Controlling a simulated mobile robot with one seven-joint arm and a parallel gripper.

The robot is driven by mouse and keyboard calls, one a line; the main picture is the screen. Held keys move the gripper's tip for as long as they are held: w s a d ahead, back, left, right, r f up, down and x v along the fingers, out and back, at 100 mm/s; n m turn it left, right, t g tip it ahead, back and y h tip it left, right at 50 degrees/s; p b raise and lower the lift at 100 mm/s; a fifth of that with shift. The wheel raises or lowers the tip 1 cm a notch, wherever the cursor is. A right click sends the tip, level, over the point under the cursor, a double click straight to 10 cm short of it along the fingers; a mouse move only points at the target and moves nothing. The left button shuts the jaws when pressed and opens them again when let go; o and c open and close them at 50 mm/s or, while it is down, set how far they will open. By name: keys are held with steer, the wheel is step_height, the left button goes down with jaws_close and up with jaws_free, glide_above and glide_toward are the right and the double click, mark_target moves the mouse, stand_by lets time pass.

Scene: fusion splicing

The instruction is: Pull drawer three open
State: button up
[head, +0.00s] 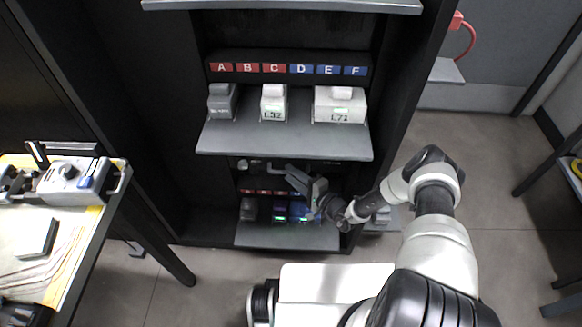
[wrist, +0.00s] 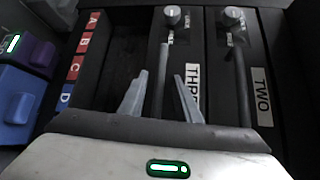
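Drawer three (wrist: 208,70) is a dark front with a white label partly hidden by a finger, reading "THR...". A round grey knob (wrist: 172,15) and a long bar handle (wrist: 163,75) are on it. My gripper (wrist: 160,85) is open, with one finger on each side of the bar handle. Gaps show between the fingers and the bar, so it does not appear gripped. In the head view my gripper (head: 298,178) reaches in under the grey shelf, at the dark drawer front, where the shelf hides much of the drawer.
Drawer two (wrist: 262,97), with its own bar handle (wrist: 240,85), lies beside drawer three. The grey shelf (head: 220,137) with several devices is above my gripper, and a lower shelf (head: 285,236) with lit modules is below. A worktable (head: 70,262) stands left.

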steer(key=shift+w+a, duration=0.25)
steer(key=shift+a, duration=0.1)
jaws_close()
steer(key=shift+s+d, duration=0.1)
